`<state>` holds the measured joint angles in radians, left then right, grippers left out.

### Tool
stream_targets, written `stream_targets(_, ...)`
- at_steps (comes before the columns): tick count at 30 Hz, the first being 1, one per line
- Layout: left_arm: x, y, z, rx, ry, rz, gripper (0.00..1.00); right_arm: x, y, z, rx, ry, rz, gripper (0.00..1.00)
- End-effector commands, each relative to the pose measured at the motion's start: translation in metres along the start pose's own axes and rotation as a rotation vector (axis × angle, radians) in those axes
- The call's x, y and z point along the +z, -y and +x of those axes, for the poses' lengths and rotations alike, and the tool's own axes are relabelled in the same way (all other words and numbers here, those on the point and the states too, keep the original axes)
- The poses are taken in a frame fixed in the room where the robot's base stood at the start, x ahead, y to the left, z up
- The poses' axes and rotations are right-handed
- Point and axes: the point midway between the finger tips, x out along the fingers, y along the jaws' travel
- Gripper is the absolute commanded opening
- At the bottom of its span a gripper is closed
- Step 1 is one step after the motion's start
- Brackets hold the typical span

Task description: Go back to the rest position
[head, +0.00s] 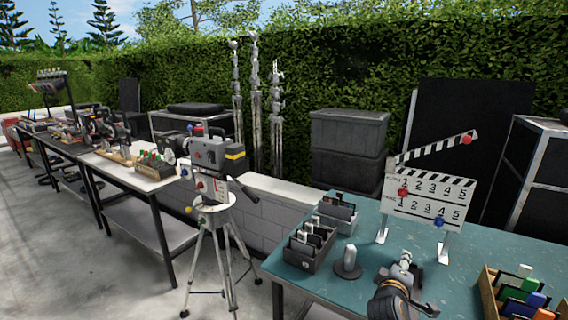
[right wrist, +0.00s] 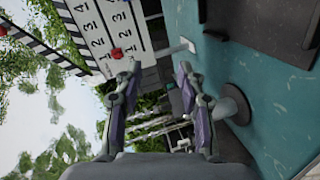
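My right gripper (head: 409,268) is low over the front part of the teal table (head: 470,265). In the right wrist view its two fingers (right wrist: 160,95) stand apart with nothing between them, so it is open and empty. My left gripper is not in either view. A white clapperboard (head: 430,200) stands on the table beyond the right gripper, its striped arm raised. The clapperboard also shows at the top left of the right wrist view (right wrist: 98,35).
A grey knob-like object (head: 349,262) and a dark compartment box (head: 308,249) are left of the gripper. A wooden box (head: 490,296) with coloured items is at the right. A film camera (head: 215,153) on a tripod stands left of the table, beside open paving.

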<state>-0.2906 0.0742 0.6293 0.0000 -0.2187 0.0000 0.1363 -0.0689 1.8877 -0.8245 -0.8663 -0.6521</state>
Motion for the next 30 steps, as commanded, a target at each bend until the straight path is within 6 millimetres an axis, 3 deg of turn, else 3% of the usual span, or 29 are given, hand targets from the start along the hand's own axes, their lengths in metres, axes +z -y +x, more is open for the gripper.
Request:
stream_targets(8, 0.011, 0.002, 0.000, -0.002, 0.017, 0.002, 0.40, 0.068, 0.082, -0.049, -0.285, 0.110, 0.276, 0.40)
stream_targets(15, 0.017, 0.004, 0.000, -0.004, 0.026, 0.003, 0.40, 0.116, 0.150, -0.128, -0.584, 0.259, 0.506, 0.40)
stream_targets(21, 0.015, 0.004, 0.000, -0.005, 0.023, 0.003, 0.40, 0.140, 0.183, -0.193, -0.781, 0.381, 0.614, 0.40)
stream_targets(27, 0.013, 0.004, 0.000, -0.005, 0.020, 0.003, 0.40, 0.156, 0.200, -0.254, -0.945, 0.496, 0.673, 0.40)
stream_targets(30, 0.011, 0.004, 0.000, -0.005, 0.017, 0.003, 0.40, 0.161, 0.228, -0.240, -0.952, 0.513, 0.674, 0.40)
